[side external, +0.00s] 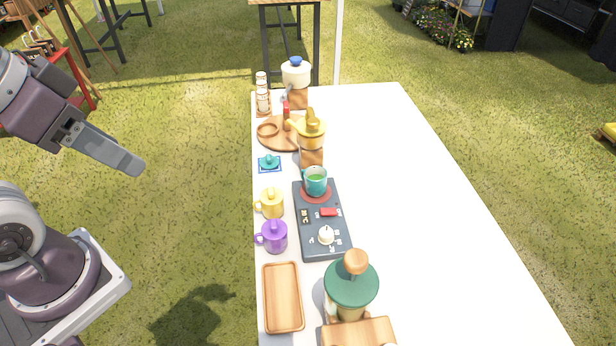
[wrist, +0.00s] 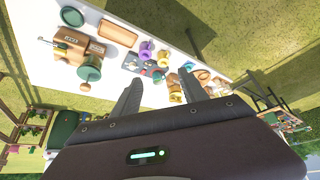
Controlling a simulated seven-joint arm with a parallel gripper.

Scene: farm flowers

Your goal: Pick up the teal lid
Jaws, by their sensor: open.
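The lid is too small to make out surely in that view.
Yellow (side external: 271,204) and purple (side external: 275,238) mugs stand in front, then a wooden tray (side external: 283,298). The table's right side (side external: 410,190) is clear.

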